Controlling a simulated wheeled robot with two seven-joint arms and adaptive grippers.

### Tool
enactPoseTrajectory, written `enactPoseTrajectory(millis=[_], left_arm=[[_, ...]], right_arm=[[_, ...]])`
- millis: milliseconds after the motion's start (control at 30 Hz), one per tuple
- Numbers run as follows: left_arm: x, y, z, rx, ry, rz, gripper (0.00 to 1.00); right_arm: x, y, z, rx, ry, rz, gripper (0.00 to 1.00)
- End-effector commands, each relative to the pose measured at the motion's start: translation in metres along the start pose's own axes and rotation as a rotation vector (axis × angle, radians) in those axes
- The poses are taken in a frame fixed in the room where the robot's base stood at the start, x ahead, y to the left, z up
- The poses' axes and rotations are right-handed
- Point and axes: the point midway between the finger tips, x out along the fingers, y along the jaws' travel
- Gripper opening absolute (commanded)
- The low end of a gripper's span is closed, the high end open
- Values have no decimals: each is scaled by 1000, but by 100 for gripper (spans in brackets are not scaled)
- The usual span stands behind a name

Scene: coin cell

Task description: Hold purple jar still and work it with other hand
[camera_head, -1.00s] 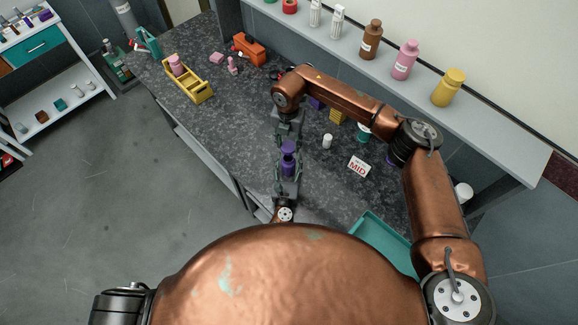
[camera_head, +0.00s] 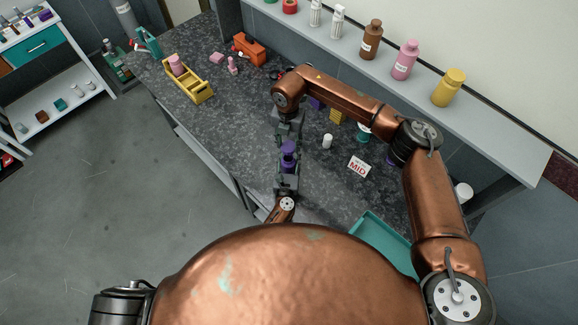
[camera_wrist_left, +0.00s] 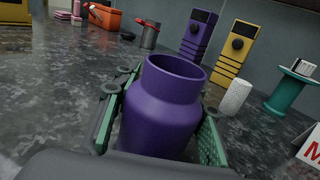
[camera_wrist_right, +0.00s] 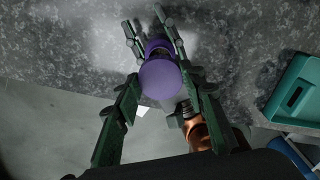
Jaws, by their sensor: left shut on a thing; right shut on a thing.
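The purple jar (camera_wrist_left: 165,108) stands upright in the left wrist view, its round mouth open and uncovered. My left gripper (camera_wrist_left: 160,125) is shut on its body, one finger on each side; it also shows in the head view (camera_head: 287,180). My right gripper (camera_wrist_right: 160,82) is shut on a round purple piece (camera_wrist_right: 160,80), apparently the jar's lid, which hides part of the jar behind it. In the head view my right gripper (camera_head: 288,138) is just above the purple jar (camera_head: 288,162). The gap between lid and jar is hard to judge there.
A white cylinder (camera_head: 327,141) and a MID card (camera_head: 358,167) stand right of the jar. A teal tray (camera_head: 375,232) lies at the near right. A yellow caddy (camera_head: 203,95) and orange toolbox (camera_head: 250,50) stand farther back. The counter (camera_head: 240,130) left of the jar is clear.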

Motion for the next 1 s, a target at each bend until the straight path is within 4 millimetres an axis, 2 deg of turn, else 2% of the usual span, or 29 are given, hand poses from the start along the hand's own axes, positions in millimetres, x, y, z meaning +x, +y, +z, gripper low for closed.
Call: enactPoseTrajectory(millis=[67, 400, 733, 1000], left_arm=[[0, 0, 0, 0, 0, 0, 24], [0, 0, 0, 0, 0, 0, 0], [0, 0, 0, 0, 0, 0, 0], [0, 0, 0, 1, 0, 0, 0]], right_arm=[[0, 0, 0, 0, 0, 0, 28], [0, 0, 0, 0, 0, 0, 28], [2, 0, 0, 0, 0, 0, 28], [36, 0, -2, 0, 2, -1, 28]])
